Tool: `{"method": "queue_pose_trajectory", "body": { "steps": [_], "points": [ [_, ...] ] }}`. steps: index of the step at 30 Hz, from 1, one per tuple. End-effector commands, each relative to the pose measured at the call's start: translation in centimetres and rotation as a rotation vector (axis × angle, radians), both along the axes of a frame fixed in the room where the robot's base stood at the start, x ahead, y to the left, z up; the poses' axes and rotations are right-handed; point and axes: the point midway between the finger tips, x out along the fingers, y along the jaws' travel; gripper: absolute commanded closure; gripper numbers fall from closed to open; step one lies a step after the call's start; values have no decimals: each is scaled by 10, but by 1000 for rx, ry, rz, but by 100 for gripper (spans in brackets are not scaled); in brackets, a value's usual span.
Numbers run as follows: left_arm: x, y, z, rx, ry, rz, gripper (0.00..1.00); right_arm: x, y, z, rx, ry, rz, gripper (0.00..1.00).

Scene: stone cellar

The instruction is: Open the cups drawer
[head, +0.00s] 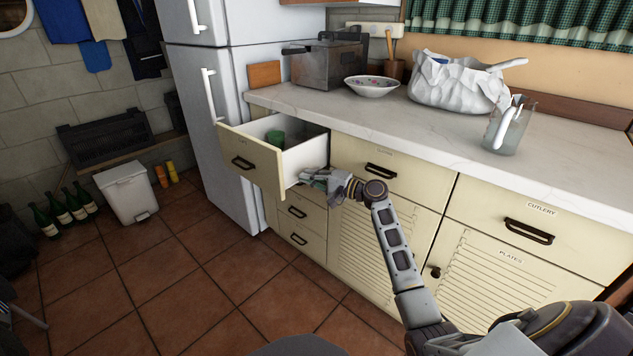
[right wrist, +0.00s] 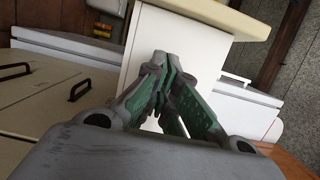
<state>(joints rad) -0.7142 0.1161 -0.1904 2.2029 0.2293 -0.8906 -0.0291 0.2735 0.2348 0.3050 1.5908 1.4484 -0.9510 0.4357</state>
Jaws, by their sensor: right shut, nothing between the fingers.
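The cream drawer (head: 252,162) at the left end of the counter is pulled well out. Its front has a dark handle (head: 242,162) and a small label too small to read. A green cup (head: 276,138) stands inside it. My right gripper (head: 310,177) is shut and empty, beside the drawer's white right side wall and behind the front panel, clear of the handle. In the right wrist view my green-padded fingers (right wrist: 165,75) point at the white drawer side (right wrist: 180,40); whether they touch it I cannot tell. My left gripper is out of view.
Closed drawers stand to the right, one labelled CUTLERY (head: 530,230), above a PLATES door (head: 500,275). The counter (head: 420,140) holds a bowl (head: 371,86), a white bag (head: 455,85) and a glass jug (head: 508,130). A fridge (head: 215,150) stands left of the drawer. The tiled floor ahead is clear.

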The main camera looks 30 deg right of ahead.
Motion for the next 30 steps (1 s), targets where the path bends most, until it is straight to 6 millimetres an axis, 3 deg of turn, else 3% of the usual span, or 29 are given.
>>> {"method": "queue_pose_trajectory", "body": {
  "steps": [5,18,30],
  "points": [
    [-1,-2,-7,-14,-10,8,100,11,8,0,1,0,1,100],
    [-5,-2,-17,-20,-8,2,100,-2,40,-1,0,0,2,100],
    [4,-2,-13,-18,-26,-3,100,-4,45,0,0,0,0,100]
  ]
}}
